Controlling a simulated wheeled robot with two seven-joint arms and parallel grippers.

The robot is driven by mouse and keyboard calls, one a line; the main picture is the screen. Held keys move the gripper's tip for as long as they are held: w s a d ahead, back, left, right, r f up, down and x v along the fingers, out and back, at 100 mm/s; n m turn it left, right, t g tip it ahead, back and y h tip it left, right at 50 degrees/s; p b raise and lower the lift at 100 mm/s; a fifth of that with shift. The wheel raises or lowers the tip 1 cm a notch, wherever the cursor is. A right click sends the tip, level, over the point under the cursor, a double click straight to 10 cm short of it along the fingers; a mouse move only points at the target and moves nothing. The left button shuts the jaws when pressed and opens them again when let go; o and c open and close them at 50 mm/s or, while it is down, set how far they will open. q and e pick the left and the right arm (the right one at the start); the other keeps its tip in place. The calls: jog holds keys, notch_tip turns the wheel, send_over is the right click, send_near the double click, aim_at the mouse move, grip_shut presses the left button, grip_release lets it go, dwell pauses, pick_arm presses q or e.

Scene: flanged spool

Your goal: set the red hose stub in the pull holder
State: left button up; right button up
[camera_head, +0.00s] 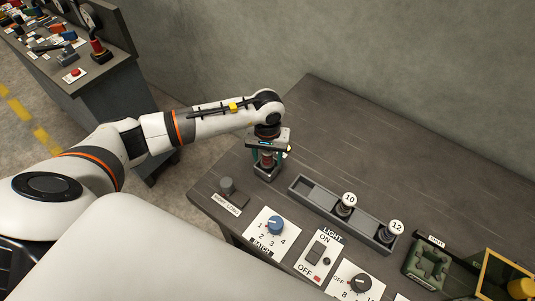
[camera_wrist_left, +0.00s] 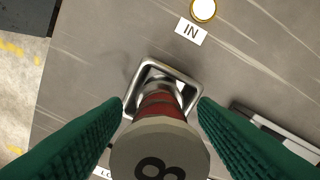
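The red hose stub (camera_wrist_left: 160,103) is a flanged spool with a red body and a grey end face marked 8. In the head view its red body (camera_head: 267,158) shows between the fingers. It stands roughly upright, its lower end at a small square grey holder (camera_head: 267,173); the holder's metal rim (camera_wrist_left: 189,78) shows around it in the wrist view. How deep it sits is hidden. My left gripper (camera_head: 267,160) points down over the holder. Its green fingers are on both sides of the stub, with gaps to the red body. My right gripper is not in view.
A long grey rack (camera_head: 320,201) holds spools marked 10 (camera_head: 348,201) and 12 (camera_head: 395,228). An IN label (camera_wrist_left: 191,32) and a lit round lamp (camera_wrist_left: 203,10) are beside the holder. A blue dial (camera_head: 276,225) and a light switch (camera_head: 317,251) are nearer. The table's far part is clear.

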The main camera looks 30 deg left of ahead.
pick_arm(q)
jog(key=shift+r+p, duration=0.45)
jog(key=shift+p, duration=0.05)
notch_tip(320, 180, up, 11)
jog(key=b, duration=0.2)
jog(key=shift+w+f+b, duration=0.1)
jog(key=shift+f+b, duration=0.1)
jog(key=shift+b, duration=0.15)
jog(key=shift+r, duration=0.6)
jog(key=shift+f, duration=0.1)
